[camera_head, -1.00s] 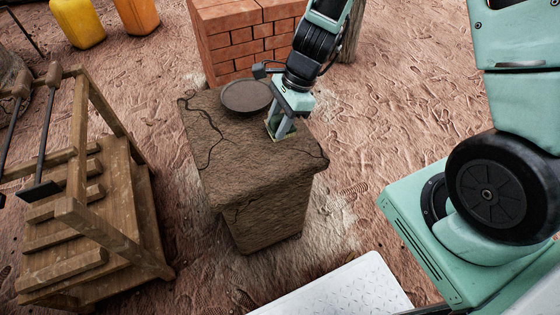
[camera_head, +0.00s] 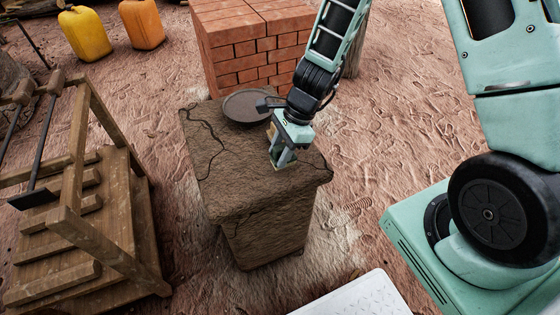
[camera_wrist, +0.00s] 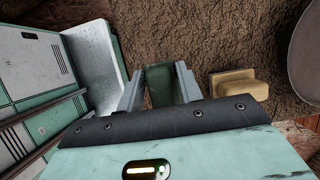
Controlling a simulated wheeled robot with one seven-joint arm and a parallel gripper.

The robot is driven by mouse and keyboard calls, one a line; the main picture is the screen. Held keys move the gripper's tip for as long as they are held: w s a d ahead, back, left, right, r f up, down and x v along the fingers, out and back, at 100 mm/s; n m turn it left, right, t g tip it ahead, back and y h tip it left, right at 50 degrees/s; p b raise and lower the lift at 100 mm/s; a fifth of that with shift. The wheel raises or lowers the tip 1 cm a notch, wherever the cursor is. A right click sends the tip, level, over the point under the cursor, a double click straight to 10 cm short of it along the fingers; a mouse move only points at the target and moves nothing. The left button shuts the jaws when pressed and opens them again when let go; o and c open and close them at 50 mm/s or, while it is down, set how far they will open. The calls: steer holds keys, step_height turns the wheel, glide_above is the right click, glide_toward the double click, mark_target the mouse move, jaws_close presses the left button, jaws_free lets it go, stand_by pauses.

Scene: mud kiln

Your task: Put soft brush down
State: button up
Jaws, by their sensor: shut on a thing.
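My gripper (camera_head: 282,162) is over the right part of the cracked mud pedestal's top (camera_head: 235,178). It is shut on a dark green thing (camera_wrist: 160,86), which I take to be the soft brush; its details are mostly hidden by the fingers. In the wrist view the green thing stands between the two grey fingers. I cannot tell whether its lower end touches the pedestal top. A tan block-like piece (camera_wrist: 238,86) lies on the pedestal to the right of the fingers in the wrist view, apart from them.
A dark round plate (camera_head: 246,105) lies at the pedestal's back edge. A red brick stack (camera_head: 245,50) stands behind. A wooden rack (camera_head: 95,225) is at left, with yellow (camera_head: 84,34) and orange (camera_head: 142,24) jerrycans beyond. The pedestal's front left top is clear.

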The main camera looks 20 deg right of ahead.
step_height(320, 180, down, 3)
steer(key=shift+r, duration=0.1)
steer(key=o, duration=0.9)
steer(key=shift+c, duration=0.2)
steer(key=shift+b, duration=0.4)
steer(key=p+v, duration=0.6)
steer(key=v, duration=1.1)
steer(key=s+a+r+n+h, duration=0.2)
steer(key=s+a+r+n, duration=0.3)
steer(key=s+n, duration=0.5)
steer(key=s+a+r+n+h, duration=0.1)
steer(key=s+a+r+n, duration=0.5)
steer(key=s+n, duration=0.4)
steer(key=a+n, duration=0.1)
steer(key=n, duration=0.4)
steer(key=shift+n+h, duration=0.4)
